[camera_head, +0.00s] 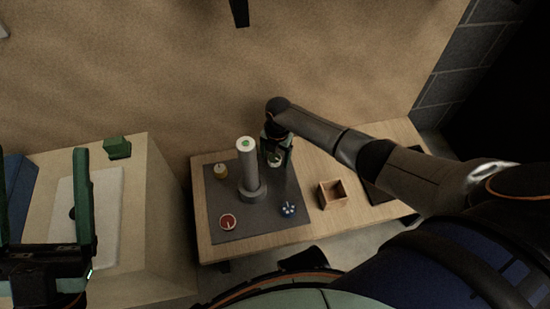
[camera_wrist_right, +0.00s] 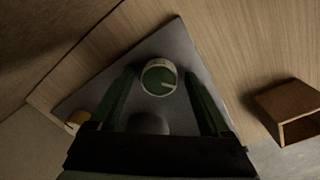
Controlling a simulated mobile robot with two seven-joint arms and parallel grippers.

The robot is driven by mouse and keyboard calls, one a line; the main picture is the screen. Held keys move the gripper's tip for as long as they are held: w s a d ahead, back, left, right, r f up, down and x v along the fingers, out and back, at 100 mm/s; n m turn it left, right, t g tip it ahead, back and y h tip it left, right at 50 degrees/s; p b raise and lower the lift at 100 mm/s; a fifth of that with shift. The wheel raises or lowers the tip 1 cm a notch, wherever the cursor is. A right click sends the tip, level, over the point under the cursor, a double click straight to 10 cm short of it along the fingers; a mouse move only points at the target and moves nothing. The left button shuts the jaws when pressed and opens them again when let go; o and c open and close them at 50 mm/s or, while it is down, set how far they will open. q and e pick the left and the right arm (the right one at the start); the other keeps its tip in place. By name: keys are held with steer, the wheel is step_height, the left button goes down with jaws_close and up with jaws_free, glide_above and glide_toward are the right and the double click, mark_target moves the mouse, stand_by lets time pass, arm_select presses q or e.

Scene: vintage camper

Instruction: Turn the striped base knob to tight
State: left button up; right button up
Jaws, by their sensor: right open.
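A round knob (camera_wrist_right: 159,77) with a green top, a white pointer line and a pale rim sits on the grey mat. It lies between the spread fingers of my right gripper (camera_wrist_right: 160,95), with gaps on both sides. In the head view the green-and-white knob (camera_head: 274,160) is partly hidden by my right gripper (camera_head: 276,150). I cannot make out tight marks or clear stripes. My left gripper (camera_head: 42,200) is open and empty at the far left, away from the mat.
A pale upright column (camera_head: 247,165) stands on the grey mat (camera_head: 262,224). A yellow item (camera_head: 221,171), a red round item (camera_head: 228,222) and a blue item (camera_head: 288,209) surround it. An open wooden box (camera_head: 332,196) stands right. A green block (camera_head: 117,148) sits on the left counter.

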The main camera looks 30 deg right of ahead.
jaws_close()
stand_by(0.7)
